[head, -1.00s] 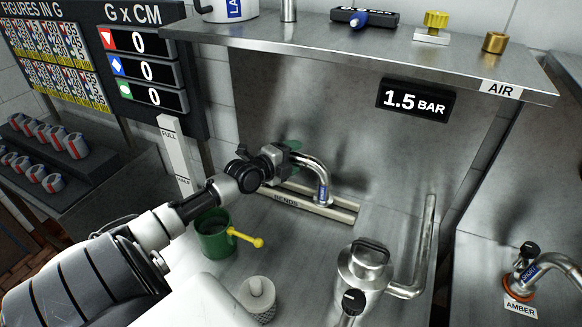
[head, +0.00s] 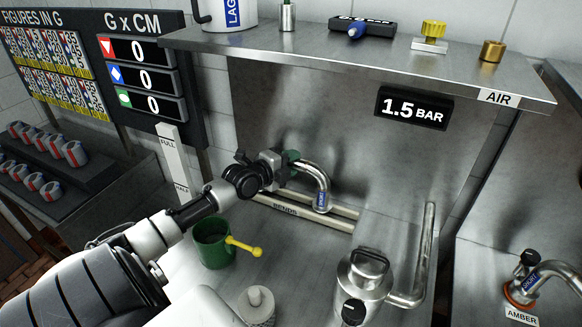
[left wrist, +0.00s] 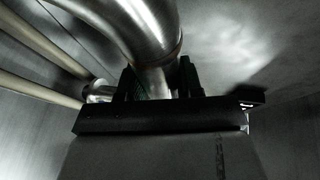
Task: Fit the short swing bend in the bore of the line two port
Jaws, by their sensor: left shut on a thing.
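My left gripper (head: 288,168) is shut on a shiny curved metal bend (head: 317,178) with a blue label near its lower end. In the left wrist view the dark fingers (left wrist: 155,84) close around the bend's tube (left wrist: 150,28). A second bend (head: 545,268) with a blue label stands at the AMBER port on the right. No line two marking is readable. My right gripper is not in view.
A green mug (head: 212,250) with a yellow-ended rod stands below my left arm. A steel lidded vessel (head: 365,272) and an upright pipe (head: 428,240) stand right of the rack. A steel shelf (head: 350,68) overhangs the back, above a 1.5 BAR display (head: 415,108).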

